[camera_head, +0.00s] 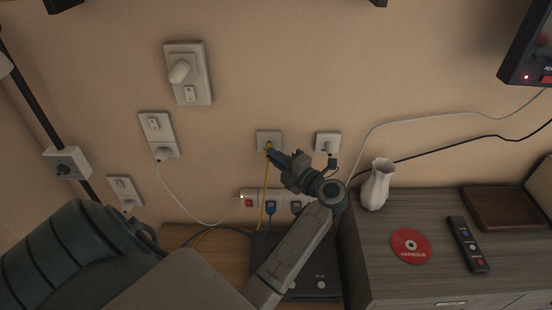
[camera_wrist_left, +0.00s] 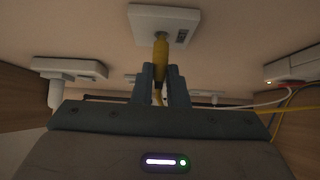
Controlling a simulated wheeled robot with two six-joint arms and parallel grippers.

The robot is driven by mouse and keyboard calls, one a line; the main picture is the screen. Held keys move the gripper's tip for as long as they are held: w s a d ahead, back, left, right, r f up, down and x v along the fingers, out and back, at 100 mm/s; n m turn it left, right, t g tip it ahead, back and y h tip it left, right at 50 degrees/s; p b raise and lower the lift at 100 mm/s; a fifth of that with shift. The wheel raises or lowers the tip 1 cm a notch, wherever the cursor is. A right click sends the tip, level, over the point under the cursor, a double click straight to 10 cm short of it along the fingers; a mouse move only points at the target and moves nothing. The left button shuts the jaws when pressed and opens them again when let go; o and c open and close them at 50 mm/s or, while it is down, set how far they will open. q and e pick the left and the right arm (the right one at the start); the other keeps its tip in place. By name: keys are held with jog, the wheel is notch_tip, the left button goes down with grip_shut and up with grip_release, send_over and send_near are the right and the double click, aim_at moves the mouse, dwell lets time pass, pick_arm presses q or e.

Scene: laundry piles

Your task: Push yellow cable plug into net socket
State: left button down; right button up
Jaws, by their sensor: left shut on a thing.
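The yellow cable plug (camera_wrist_left: 160,52) is between the fingers of my left gripper (camera_wrist_left: 164,78), which is shut on it. In the left wrist view the plug's tip is at the white net socket plate (camera_wrist_left: 150,14), over its lower middle. I cannot tell how deep the tip sits. In the head view my left gripper (camera_head: 273,153) is at the lower part of the socket plate (camera_head: 263,135) on the wall, with the yellow cable (camera_head: 265,185) hanging down from it. The plug is mostly hidden there by the fingers. My right gripper is not in view.
Another wall socket (camera_head: 328,139) with a black plug is just to the right. A power strip (camera_head: 248,197) and a black box (camera_head: 318,282) are below. A white vase (camera_head: 377,186), a red disc (camera_head: 411,245) and a remote (camera_head: 467,245) stand or lie on the cabinet.

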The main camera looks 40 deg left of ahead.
pick_arm(q)
jog(key=shift+w+a, duration=0.35)
jog(key=shift+w, duration=0.05)
jog(key=c, duration=1.4)
grip_release()
jog(key=shift+o, duration=0.2)
jog(key=s+d+p, duration=0.2)
jog(key=s+d, duration=0.4)
jog(key=s, duration=0.1)
